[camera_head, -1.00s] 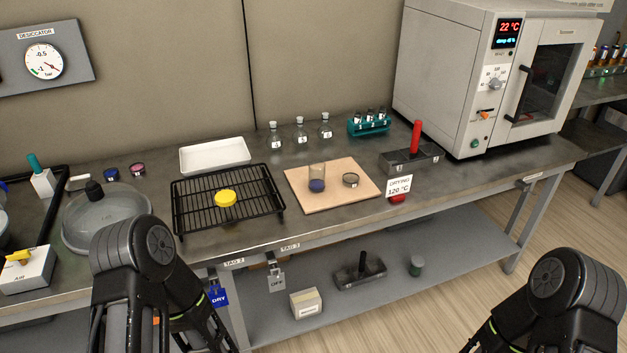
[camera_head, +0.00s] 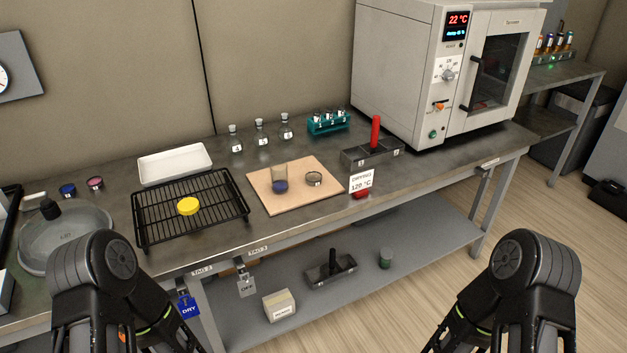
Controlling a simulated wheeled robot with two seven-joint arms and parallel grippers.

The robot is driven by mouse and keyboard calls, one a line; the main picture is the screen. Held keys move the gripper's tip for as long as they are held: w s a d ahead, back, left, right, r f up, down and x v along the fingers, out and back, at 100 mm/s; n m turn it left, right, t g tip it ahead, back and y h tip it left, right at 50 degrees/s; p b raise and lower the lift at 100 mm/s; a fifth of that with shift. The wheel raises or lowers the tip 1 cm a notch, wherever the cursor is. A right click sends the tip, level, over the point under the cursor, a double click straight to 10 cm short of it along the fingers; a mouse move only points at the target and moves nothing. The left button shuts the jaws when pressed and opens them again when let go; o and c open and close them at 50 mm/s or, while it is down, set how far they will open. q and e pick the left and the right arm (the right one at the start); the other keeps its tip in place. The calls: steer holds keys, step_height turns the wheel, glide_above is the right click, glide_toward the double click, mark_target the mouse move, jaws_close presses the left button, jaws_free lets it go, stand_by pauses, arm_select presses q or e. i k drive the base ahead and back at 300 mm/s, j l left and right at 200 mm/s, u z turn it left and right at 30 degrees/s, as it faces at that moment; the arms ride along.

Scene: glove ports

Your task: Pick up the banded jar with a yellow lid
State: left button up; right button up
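A yellow lid (camera_head: 188,206) sits on the black wire rack (camera_head: 228,184) on the left half of the bench. Little of a jar body shows under it, and I cannot make out a band. An open glass jar with dark blue contents (camera_head: 280,179) stands on the tan board (camera_head: 296,197) to the right of the rack, beside a small shallow round dish (camera_head: 314,178). My two arms come in at the lower left and lower right, in front of the bench. Neither gripper's fingers show.
A white tray (camera_head: 175,163) lies behind the rack, with small flasks (camera_head: 260,132) and a teal vial rack (camera_head: 328,122) farther right. A domed vessel (camera_head: 66,236) stands left. A large oven (camera_head: 400,75) stands right. A DRYING 120 °C sign (camera_head: 361,181) stands near the front edge.

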mark_target(280, 178)
steer(key=i+l, duration=0.15)
steer(key=l, duration=0.2)
steer(key=i+l+u, duration=0.1)
steer(key=l, duration=0.25)
steer(key=i+l, duration=0.15)
steer(key=l, duration=0.25)
steer(key=i+l+u, duration=0.1)
steer(key=l, duration=0.25)
steer(key=i+l, duration=0.15)
steer(key=l, duration=0.2)
steer(key=i+l, duration=0.1)
steer(key=l, duration=0.3)
steer(key=i+u, duration=0.05)
